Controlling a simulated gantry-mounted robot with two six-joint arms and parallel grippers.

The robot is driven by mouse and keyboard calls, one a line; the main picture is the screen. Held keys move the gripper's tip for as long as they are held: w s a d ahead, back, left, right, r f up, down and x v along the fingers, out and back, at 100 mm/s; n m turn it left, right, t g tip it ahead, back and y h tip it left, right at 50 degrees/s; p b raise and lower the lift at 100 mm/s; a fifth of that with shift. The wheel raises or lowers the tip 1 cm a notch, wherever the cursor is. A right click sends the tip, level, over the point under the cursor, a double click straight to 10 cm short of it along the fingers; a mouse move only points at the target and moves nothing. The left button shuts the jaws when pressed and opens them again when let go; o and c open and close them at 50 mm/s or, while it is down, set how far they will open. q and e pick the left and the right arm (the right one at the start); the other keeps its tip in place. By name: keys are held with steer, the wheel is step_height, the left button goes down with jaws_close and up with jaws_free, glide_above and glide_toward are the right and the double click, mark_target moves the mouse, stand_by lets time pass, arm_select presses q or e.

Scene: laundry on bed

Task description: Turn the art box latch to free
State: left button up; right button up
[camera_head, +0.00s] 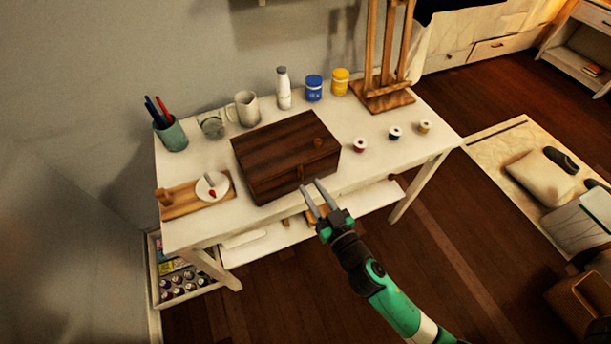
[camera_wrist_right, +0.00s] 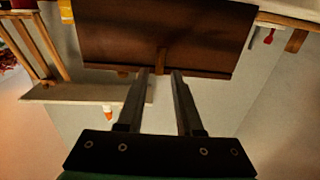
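The art box (camera_head: 286,155) is a dark brown wooden box, closed, standing on the white table. Its latch (camera_head: 302,173) is a small wooden tab on the front face, upright at the lid's edge. In the right wrist view the box (camera_wrist_right: 165,40) fills the top and the latch (camera_wrist_right: 161,60) lies just beyond my fingertips. My right gripper (camera_head: 314,190) is open and empty, just in front of the latch; in the wrist view its two fingers (camera_wrist_right: 161,78) stand apart on either side of the latch's line. I cannot tell whether they touch it. My left gripper is not in view.
The white table (camera_head: 376,174) also holds a pen cup (camera_head: 172,135), a mug (camera_head: 246,108), a bottle (camera_head: 283,90), paint jars (camera_head: 314,88), an easel (camera_head: 383,95), small paint pots (camera_head: 360,146) and a palette board (camera_head: 180,203). A lower shelf (camera_head: 262,240) lies beneath. The floor in front is clear.

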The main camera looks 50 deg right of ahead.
mark_target(301, 173)
steer(key=shift+x, duration=1.95)
jaws_close()
